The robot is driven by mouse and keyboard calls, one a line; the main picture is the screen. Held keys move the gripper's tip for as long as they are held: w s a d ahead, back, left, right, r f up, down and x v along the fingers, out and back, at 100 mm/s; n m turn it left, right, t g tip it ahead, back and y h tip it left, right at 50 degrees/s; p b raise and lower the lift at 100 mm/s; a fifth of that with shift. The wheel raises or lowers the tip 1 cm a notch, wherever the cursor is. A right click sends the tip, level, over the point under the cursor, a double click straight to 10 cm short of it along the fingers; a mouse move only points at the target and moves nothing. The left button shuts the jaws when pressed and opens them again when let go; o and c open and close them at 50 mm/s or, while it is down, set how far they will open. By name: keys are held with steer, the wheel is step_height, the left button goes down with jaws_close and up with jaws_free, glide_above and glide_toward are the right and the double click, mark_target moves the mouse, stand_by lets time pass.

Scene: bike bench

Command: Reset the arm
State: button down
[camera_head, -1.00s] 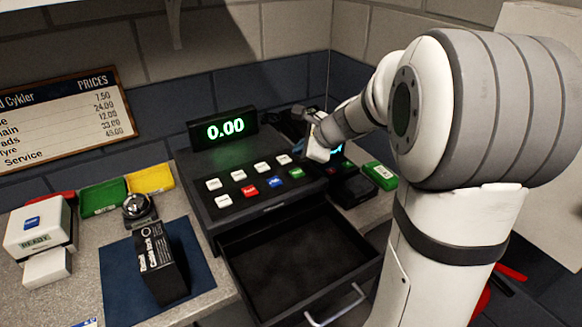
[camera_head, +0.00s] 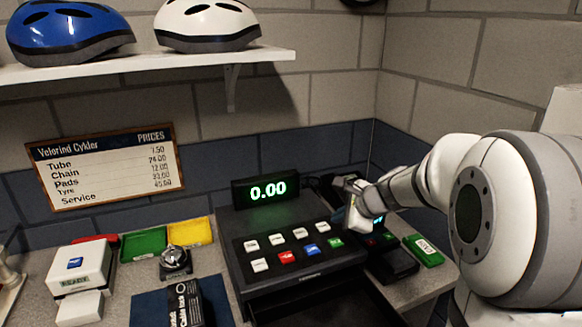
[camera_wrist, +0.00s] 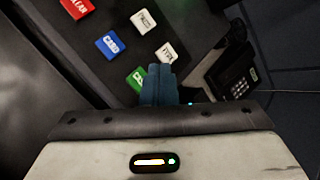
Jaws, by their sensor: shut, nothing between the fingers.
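My gripper shows in the wrist view (camera_wrist: 160,85) as blue fingers pressed together with nothing between them. It hangs over the right side of the cash register's keys, by the green key (camera_wrist: 137,80). In the head view my gripper (camera_head: 347,216) is small and partly hidden by my wrist, at the right end of the cash register (camera_head: 237,247). My arm reaches in from the right. The register's display (camera_head: 267,189) reads 0.00. The drawer (camera_head: 330,307) below shows only in part at the bottom edge of the head view, and appears open.
A card terminal (camera_head: 392,266) and a green box (camera_head: 423,250) stand right of the register. A bell (camera_head: 175,262), a black box (camera_head: 186,303), a white device (camera_head: 78,268) and green (camera_head: 143,243) and yellow (camera_head: 190,232) trays stand left. Helmets lie on the shelf (camera_head: 150,68) above.

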steer(key=s+a+f+n+g+h, duration=0.1)
steer(key=s+n+g+h, duration=0.3)
steer(key=s+n, duration=1.5)
steer(key=s, duration=0.7)
steer(key=shift+s+a+n+h, duration=0.25)
steer(key=shift+s+n+h, duration=0.05)
steer(key=shift+s+n, duration=0.1)
steer(key=shift+w+f, duration=0.1)
stand_by(0.7)
